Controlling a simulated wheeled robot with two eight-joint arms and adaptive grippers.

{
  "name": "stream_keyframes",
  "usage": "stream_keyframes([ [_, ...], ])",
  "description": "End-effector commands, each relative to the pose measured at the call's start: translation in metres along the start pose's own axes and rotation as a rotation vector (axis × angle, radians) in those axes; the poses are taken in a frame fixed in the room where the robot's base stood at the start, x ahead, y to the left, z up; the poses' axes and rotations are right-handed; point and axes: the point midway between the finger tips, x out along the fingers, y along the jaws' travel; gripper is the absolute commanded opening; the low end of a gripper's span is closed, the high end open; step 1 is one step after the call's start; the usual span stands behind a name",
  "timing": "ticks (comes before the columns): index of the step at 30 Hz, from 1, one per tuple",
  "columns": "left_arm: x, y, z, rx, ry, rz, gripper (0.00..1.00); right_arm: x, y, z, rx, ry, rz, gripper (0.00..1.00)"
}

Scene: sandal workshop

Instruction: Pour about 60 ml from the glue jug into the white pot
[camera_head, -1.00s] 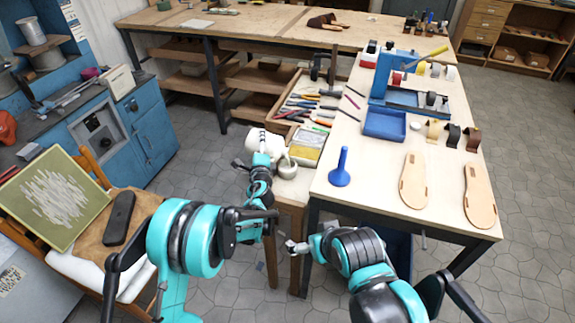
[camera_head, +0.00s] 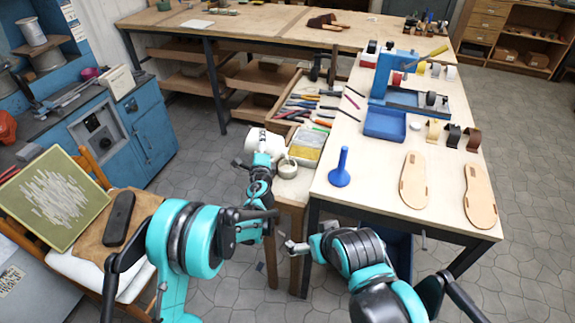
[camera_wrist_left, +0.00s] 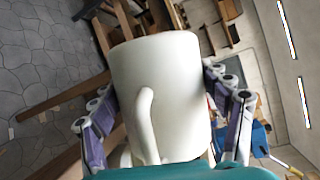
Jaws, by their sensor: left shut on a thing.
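My left gripper (camera_head: 262,160) is shut on the white glue jug (camera_head: 265,142), which it holds in the air at the near end of the tool bench. The jug is tilted, its mouth side toward the pot. The small white pot (camera_head: 288,170) stands on the bench just right of and below the jug. In the left wrist view the jug (camera_wrist_left: 180,85) fills the middle between the fingers, handle toward the camera; its inside and any liquid are hidden. The tip of my right arm, with its gripper (camera_head: 291,246), is low in front of the bench; its fingers are too small to judge.
A tray (camera_head: 309,143) of yellow and grey stuff and several hand tools lie behind the pot. A blue funnel-like tool (camera_head: 340,168) stands on the table at the right, near two sandal soles (camera_head: 413,190). A chair (camera_head: 100,250) is at the left.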

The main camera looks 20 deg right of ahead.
Motion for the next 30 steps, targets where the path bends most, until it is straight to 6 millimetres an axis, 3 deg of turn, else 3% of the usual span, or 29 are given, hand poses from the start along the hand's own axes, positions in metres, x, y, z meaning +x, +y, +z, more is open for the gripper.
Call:
stream_keyframes([
  [30,-0.0009,-0.0038,-0.0006,0.033,-0.006,-0.014,0.35,0.0015,0.0,0.0011,0.0,0.0,0.0,1.0],
])
